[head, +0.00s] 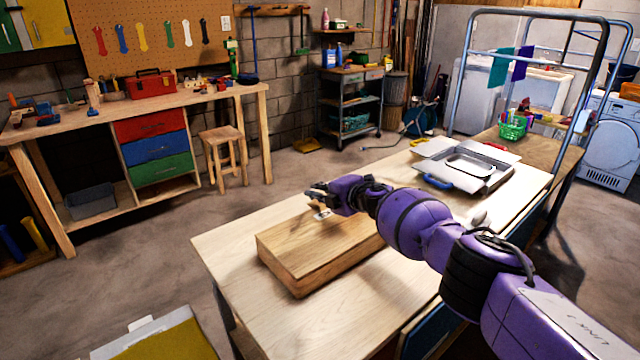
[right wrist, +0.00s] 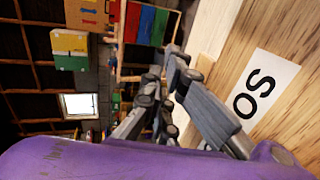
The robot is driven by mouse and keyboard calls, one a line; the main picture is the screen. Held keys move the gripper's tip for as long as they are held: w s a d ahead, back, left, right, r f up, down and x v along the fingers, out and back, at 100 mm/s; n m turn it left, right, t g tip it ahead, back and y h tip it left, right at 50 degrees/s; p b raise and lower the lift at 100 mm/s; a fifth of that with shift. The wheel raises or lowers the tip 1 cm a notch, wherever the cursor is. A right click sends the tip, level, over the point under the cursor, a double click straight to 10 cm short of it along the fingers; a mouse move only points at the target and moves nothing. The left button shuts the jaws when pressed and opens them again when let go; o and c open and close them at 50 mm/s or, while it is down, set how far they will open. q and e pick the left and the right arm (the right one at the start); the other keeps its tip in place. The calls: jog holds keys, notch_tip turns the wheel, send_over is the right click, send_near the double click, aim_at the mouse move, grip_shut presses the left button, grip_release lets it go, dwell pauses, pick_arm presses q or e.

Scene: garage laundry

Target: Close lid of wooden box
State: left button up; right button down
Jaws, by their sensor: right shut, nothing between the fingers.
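The wooden box (head: 310,254) sits on the light wood table, left of my right arm. Its lid lies flat on top and looks shut, with no gap that I can make out. A white label with black letters (right wrist: 264,90) fills part of the lid's top in the right wrist view. My right gripper (head: 316,192) is shut and empty, above the far side of the lid by the label. It also shows in the right wrist view (right wrist: 163,72). I cannot tell whether it touches the lid. My forearm hides the box's right end. My left gripper is out of view.
The table (head: 240,264) is bare left of and in front of the box. An open case (head: 470,166) with white flaps lies farther back on the table. A metal frame (head: 455,80) rises behind it. A yellow-topped open carton (head: 165,340) is at the bottom left.

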jog(key=shift+w+a+f+g, duration=0.15)
jog(key=shift+f+g, duration=0.15)
jog(key=shift+f, duration=0.25)
jog(key=shift+f+h, duration=0.3)
